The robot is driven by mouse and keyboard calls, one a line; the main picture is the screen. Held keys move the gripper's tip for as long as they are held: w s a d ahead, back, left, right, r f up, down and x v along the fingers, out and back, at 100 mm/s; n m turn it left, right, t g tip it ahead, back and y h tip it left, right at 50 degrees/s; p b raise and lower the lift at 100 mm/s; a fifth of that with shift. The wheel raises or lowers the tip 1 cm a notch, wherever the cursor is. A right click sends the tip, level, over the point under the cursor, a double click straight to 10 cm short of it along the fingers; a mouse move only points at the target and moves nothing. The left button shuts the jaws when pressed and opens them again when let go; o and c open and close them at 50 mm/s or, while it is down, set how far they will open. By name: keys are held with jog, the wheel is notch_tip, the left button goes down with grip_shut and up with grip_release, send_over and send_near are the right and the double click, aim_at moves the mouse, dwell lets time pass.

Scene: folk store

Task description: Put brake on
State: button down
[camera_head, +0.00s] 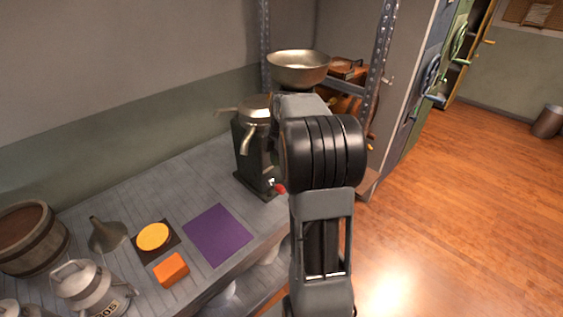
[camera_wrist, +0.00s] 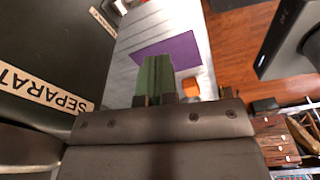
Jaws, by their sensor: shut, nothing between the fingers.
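The cream separator (camera_head: 253,150) stands on the grey table, a dark green body with metal spouts and a wide metal bowl (camera_head: 298,68) above. A small red-tipped part (camera_head: 281,188) shows low at its right side; I cannot tell whether it is the brake. In the wrist view the separator's dark body (camera_wrist: 45,45) with its lettered label fills the left side. My gripper (camera_wrist: 156,60) is shut and empty, its green fingers together, to the right of that body. In the head view my arm hides the gripper and part of the machine. No brake is clearly visible.
A purple mat (camera_head: 217,234), an orange block (camera_head: 171,269), a yellow disc (camera_head: 153,236), a funnel (camera_head: 107,235), a milk can (camera_head: 92,291) and a wooden barrel (camera_head: 31,235) are on the table. A metal rack post (camera_head: 379,70) stands behind.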

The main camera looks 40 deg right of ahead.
aim_at(282, 187)
jog(key=d+r+n+p, duration=0.2)
jog(key=d+n, duration=0.1)
jog(key=d, duration=0.2)
jog(key=a+f, duration=0.1)
jog(key=f, duration=0.8)
jog(key=a+f, duration=0.1)
jog(key=f, duration=0.3)
jog(key=shift+w+a+f+p, duration=0.3)
jog(key=shift+w+p, duration=0.1)
jog(key=shift+s+f+b, duration=0.15)
jog(key=shift+f+b, duration=0.2)
jog(key=shift+b, duration=0.25)
jog(key=shift+s+d+f+b, duration=0.1)
jog(key=shift+s+f+b, duration=0.1)
jog(key=shift+f+b, duration=0.6)
jog(key=shift+s+f+b, duration=0.2)
jog(key=shift+f+b, duration=0.2)
jog(key=shift+b, duration=0.65)
jog(key=shift+s, duration=0.1)
